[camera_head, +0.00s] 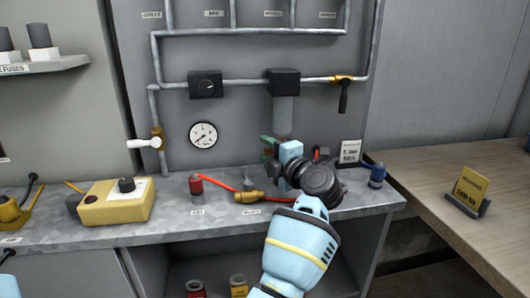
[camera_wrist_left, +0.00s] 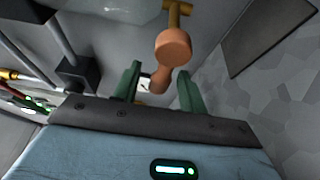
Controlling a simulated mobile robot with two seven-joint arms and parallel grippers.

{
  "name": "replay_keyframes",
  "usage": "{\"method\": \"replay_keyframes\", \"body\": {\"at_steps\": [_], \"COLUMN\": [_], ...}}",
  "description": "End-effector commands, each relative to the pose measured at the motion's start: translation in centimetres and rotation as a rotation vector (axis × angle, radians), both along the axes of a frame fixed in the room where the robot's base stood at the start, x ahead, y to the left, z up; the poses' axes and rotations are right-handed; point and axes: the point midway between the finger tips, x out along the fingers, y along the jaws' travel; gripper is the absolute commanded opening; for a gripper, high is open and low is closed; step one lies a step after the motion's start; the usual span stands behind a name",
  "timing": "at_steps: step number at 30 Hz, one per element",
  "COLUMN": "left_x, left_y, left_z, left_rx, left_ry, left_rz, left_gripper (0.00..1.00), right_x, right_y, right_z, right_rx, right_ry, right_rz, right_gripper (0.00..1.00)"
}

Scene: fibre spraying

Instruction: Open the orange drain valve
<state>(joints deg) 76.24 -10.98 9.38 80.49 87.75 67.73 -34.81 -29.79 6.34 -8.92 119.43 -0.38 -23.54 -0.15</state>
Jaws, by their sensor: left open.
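The orange valve handle (camera_wrist_left: 172,48) shows in the left wrist view, with a rounded hub and a short lever, below a brass stem. My left gripper (camera_wrist_left: 158,72) is open there, with its two green fingers apart. The lever's lower end appears between the fingers, with gaps on both sides; I cannot tell its exact depth. In the head view my left gripper (camera_head: 268,149) is at the back panel, below the grey vertical pipe. I cannot make out the orange handle there; the gripper and wrist cover that area. My right gripper is not in view.
A grey counter (camera_head: 130,222) holds a yellow control box (camera_head: 118,202), a red hose and a brass valve (camera_head: 248,197). Pipes with a black-handled valve (camera_head: 343,92) and a gauge (camera_head: 203,135) are on the panel. A wooden table (camera_head: 450,160) stands at right.

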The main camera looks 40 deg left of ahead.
Motion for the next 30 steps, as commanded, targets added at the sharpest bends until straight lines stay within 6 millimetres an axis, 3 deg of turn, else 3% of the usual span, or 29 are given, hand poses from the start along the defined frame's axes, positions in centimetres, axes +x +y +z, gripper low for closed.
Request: {"method": "replay_keyframes", "body": {"at_steps": [7, 17, 25, 30], "left_x": [0.0, 0.0, 0.0, 0.0], "left_y": [0.0, 0.0, 0.0, 0.0], "left_z": [0.1, 0.0, 0.3, 0.9], "left_rx": [0.000, 0.000, 0.014, 0.058], "left_ry": [0.000, 0.000, 0.017, 0.068], "left_rz": [0.000, -0.001, -0.001, -0.002], "left_gripper": [0.42, 0.00, 0.00, 0.00], "right_x": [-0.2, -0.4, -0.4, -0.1], "right_y": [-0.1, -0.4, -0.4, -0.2], "right_z": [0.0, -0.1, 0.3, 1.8], "right_rx": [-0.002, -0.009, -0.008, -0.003], "right_ry": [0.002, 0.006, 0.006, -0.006], "right_rz": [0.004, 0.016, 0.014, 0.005], "right_gripper": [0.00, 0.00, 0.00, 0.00]}}
